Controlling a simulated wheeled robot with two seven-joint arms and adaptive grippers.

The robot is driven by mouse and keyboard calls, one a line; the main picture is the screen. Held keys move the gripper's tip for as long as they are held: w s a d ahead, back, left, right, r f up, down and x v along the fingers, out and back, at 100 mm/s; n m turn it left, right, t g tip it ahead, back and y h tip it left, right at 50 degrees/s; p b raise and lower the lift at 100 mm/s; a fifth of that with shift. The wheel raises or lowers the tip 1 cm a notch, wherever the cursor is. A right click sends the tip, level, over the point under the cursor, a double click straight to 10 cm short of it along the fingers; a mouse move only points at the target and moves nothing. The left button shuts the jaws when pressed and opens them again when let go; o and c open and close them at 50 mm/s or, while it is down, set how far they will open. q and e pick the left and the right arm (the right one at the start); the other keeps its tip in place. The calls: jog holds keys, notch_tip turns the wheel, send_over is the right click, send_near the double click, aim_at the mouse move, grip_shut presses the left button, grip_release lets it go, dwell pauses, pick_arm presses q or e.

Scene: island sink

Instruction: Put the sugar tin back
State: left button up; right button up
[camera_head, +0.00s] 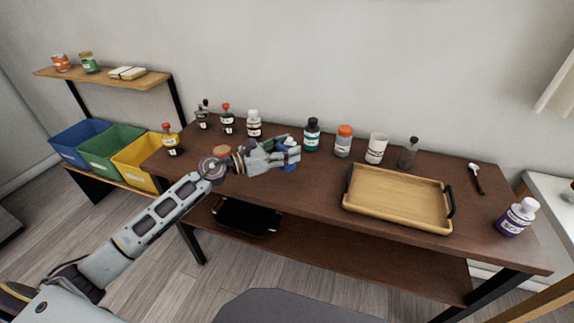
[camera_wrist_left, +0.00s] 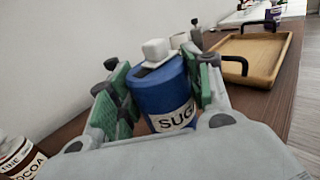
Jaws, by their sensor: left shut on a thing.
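The sugar tin (camera_wrist_left: 163,92) is a blue cylinder with a white knob on its lid and a label reading "SUG". It stands upright between the green finger pads of my left gripper (camera_wrist_left: 160,95), which is shut on it. In the head view my left gripper (camera_head: 285,154) reaches over the brown table, and the blue tin (camera_head: 289,166) is mostly hidden behind its fingers. I cannot tell whether the tin's base touches the table. My right gripper is not in view.
A row of bottles and jars lines the back of the table (camera_head: 320,182), including a cocoa jar (camera_head: 254,124), a teal jar (camera_head: 312,134) and an orange-lidded jar (camera_head: 343,141). A wooden tray (camera_head: 398,225) sits at right, a purple jar (camera_head: 517,217) beyond it. Coloured bins (camera_head: 112,151) stand left.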

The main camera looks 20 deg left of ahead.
pick_arm(q)
jog(key=shift+f, duration=0.55)
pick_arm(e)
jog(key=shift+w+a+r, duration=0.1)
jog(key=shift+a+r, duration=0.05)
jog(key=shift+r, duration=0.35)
pick_arm(q)
jog(key=shift+f, duration=0.55)
jog(key=shift+f+b, duration=0.7)
jog(key=shift+f, duration=0.8)
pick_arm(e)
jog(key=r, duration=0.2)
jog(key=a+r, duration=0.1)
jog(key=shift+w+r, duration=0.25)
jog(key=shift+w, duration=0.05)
pick_arm(q)
jog(key=shift+f, duration=0.1)
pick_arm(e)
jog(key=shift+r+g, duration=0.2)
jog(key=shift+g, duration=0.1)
